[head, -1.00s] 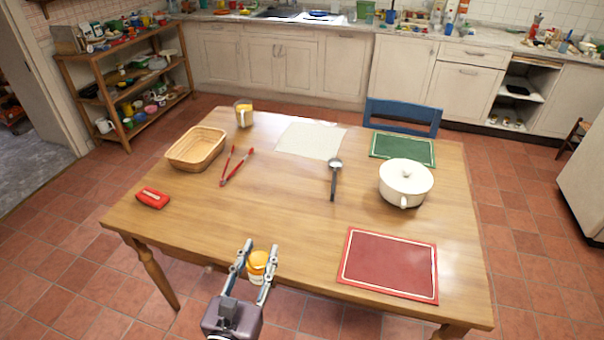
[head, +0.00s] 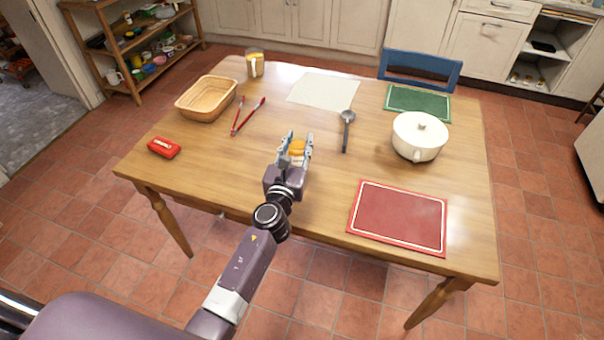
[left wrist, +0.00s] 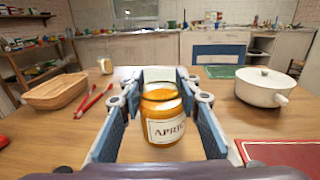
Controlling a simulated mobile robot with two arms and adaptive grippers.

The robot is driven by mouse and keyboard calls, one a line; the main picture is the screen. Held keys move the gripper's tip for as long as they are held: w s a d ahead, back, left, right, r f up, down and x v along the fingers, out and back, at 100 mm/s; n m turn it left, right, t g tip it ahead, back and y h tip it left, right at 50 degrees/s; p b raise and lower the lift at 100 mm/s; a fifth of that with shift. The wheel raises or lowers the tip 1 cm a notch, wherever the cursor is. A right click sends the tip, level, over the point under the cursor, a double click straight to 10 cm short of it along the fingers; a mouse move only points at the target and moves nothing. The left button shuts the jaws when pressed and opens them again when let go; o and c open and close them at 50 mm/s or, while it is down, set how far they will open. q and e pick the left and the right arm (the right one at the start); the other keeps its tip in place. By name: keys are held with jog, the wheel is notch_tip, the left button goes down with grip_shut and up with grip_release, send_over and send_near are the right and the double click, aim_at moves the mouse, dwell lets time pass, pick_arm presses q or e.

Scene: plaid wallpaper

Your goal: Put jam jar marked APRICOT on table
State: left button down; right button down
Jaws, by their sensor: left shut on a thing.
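The jam jar (left wrist: 163,113) is orange with a pale label, of which "APRIC" can be read in the left wrist view. It stands upright between the fingers of my left gripper (head: 296,148), which is shut on it. In the head view the jar's orange top (head: 297,146) shows between the fingertips, over the near-middle part of the wooden table (head: 240,165). Its base is hidden by the gripper there, so I cannot tell whether it touches the wood. My right gripper is not in view.
On the table are a wicker basket (head: 207,98), red tongs (head: 248,117), a ladle (head: 346,130), a white pot (head: 419,138), a red mat (head: 399,217), a green mat (head: 418,103), a pale cloth (head: 324,88), a red case (head: 164,147) and a glass mug (head: 255,65). Bare wood surrounds the gripper.

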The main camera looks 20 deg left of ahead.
aim_at(298, 164)
pick_arm(q)
notch_tip(298, 164, down, 9)
jog(key=b, duration=0.6)
jog(key=shift+r, duration=0.15)
notch_tip(298, 164, down, 6)
jog(key=b, duration=0.5)
jog(key=shift+w+r+b, duration=0.1)
jog(key=shift+r+b, duration=0.1)
jog(key=shift+b, duration=0.2)
jog(key=shift+r, duration=0.1)
jog(key=c, duration=1.9)
grip_release()
jog(key=shift+f, duration=0.2)
jog(key=o, duration=0.5)
jog(key=shift+c, duration=0.2)
jog(key=shift+r, duration=0.1)
